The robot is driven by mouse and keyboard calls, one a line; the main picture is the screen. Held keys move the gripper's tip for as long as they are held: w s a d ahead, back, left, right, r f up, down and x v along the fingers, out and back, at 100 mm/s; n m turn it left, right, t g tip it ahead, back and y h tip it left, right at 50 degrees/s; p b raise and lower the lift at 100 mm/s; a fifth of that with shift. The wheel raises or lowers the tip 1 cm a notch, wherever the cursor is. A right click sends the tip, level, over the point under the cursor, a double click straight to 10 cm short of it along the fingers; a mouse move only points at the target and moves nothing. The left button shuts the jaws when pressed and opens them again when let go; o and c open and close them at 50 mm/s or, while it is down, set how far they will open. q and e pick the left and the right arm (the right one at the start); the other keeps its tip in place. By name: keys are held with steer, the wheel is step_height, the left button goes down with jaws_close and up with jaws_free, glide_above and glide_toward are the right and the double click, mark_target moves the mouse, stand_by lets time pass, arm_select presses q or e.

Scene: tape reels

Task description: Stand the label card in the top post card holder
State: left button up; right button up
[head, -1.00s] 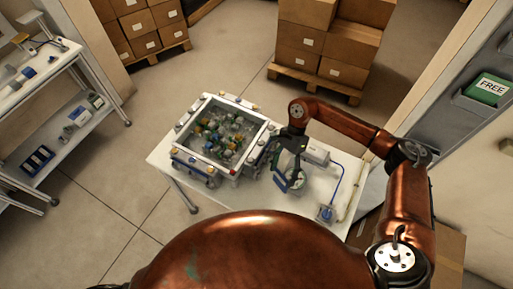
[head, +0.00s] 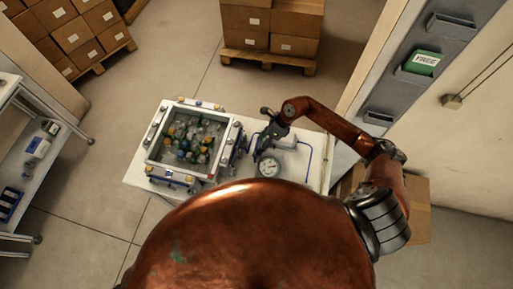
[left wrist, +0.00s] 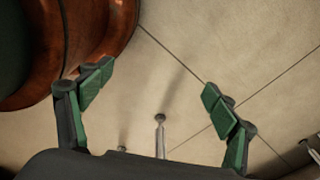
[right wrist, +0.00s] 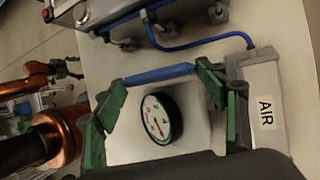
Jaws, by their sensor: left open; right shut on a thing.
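A green card lettered FREE (head: 421,63) stands in the middle card holder on the grey post at the right. The top card holder (head: 451,26) looks empty. My right gripper (head: 268,139) is over the white table, away from the post. My left gripper (left wrist: 157,96) is open and empty above the floor, outside the head view.
A white-framed bin of bottles (head: 186,141) stands on the table (head: 136,170). A grey box marked AIR (right wrist: 262,105) with a blue hose is beside the right gripper. A lower card holder (head: 378,118) looks empty. Boxes on pallets (head: 271,30) stand behind.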

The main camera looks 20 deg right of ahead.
step_height(320, 180, down, 4)
steer(key=shift+f+p, duration=0.1)
steer(key=shift+p, duration=0.2)
steer(key=o, duration=1.1)
arm_select(q)
steer(key=shift+w+r, duration=0.45)
steer(key=shift+w, duration=0.3)
arm_select(e)
steer(key=shift+o, duration=0.3)
arm_select(q)
steer(key=shift+r, duration=0.1)
